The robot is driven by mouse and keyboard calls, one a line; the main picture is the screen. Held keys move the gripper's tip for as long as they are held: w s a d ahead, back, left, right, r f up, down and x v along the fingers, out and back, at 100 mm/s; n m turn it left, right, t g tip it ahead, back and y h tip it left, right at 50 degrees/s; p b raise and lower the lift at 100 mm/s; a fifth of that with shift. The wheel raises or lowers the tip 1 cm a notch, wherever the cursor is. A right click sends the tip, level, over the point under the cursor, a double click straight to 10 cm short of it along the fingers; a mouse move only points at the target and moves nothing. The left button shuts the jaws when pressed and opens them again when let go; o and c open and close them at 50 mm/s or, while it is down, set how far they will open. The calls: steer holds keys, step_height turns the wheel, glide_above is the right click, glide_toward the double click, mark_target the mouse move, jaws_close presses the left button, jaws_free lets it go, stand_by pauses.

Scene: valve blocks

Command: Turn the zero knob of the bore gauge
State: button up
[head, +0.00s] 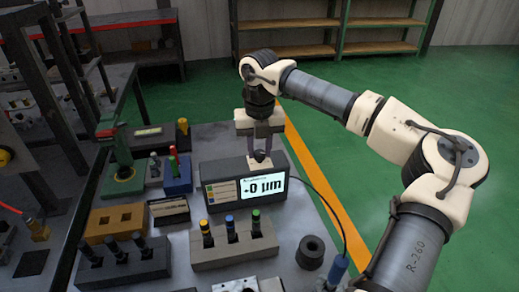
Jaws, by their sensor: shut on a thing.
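The bore gauge (220,189) is a dark box on the grey table, with a lit display (263,187) reading about "0 µm"; any sign before the zero is hard to read. My gripper (260,158) points straight down at the top of the gauge, towards its right end. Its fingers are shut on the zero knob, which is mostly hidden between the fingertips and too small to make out.
A grey block (235,253) with several coloured-top plugs stands in front of the gauge. A dark ring (310,252) and a cable with a blue probe (338,269) lie at the right. A blue block (178,178) and a green stand (123,183) are at the left.

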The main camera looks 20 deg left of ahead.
mark_target(259, 152)
steer(key=shift+r, duration=0.1)
stand_by(0.4)
steer(key=o, duration=1)
steer(key=shift+c, duration=0.2)
step_height(259, 152, up, 14)
steer(key=b, duration=0.1)
steer(key=shift+b, duration=0.4)
steer(key=shift+f, duration=0.2)
